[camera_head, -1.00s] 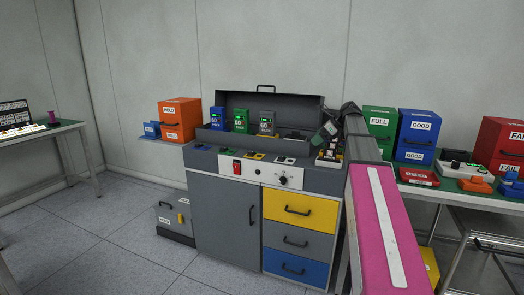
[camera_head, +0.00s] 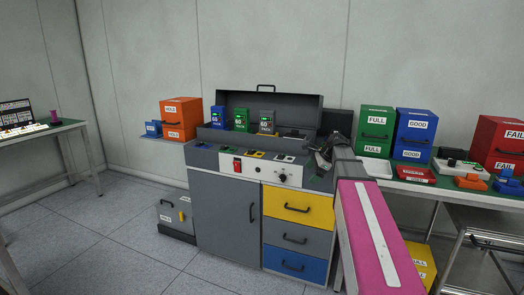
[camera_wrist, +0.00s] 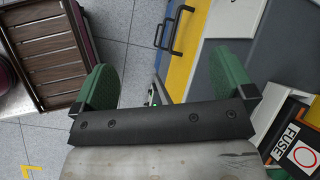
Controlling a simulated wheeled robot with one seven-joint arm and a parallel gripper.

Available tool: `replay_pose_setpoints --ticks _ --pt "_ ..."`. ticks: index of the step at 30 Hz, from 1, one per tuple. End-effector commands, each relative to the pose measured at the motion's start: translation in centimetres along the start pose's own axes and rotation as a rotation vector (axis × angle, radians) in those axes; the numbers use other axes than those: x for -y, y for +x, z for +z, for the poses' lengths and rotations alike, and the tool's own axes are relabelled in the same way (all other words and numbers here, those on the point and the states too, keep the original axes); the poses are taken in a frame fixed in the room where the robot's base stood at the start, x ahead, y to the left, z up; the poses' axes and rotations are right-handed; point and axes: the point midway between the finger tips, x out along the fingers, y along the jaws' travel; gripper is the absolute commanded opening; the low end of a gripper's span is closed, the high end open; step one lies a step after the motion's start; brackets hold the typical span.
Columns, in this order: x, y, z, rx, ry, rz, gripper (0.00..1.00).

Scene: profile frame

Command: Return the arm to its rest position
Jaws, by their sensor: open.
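My gripper (camera_wrist: 168,84) shows in the wrist view with its two green fingers spread wide and nothing between them. Below it are the tiled floor and the front of the cabinet with its yellow drawer (camera_wrist: 185,45). In the head view my gripper (camera_head: 322,158) is a small dark shape at the right end of the grey workbench (camera_head: 215,160), partly hidden by my arm. My pink and grey arm crosses the right of that view.
Blue, green and grey packs stand by the open case (camera_head: 270,104) on the workbench. Floor (camera_head: 110,240) is clear at the left.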

Motion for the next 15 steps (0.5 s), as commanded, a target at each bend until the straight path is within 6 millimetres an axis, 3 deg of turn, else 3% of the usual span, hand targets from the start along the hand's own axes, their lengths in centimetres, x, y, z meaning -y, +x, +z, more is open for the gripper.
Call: replay_pose_setpoints --ticks 1,6,15 --pt "-2.2 1.8 -0.4 -0.025 -0.066 0.019 1.0" --pt "-8.4 7.5 -2.3 -0.122 -0.36 0.105 1.0" --pt "-19.8 14.8 -5.2 -0.231 -0.922 0.328 1.0"
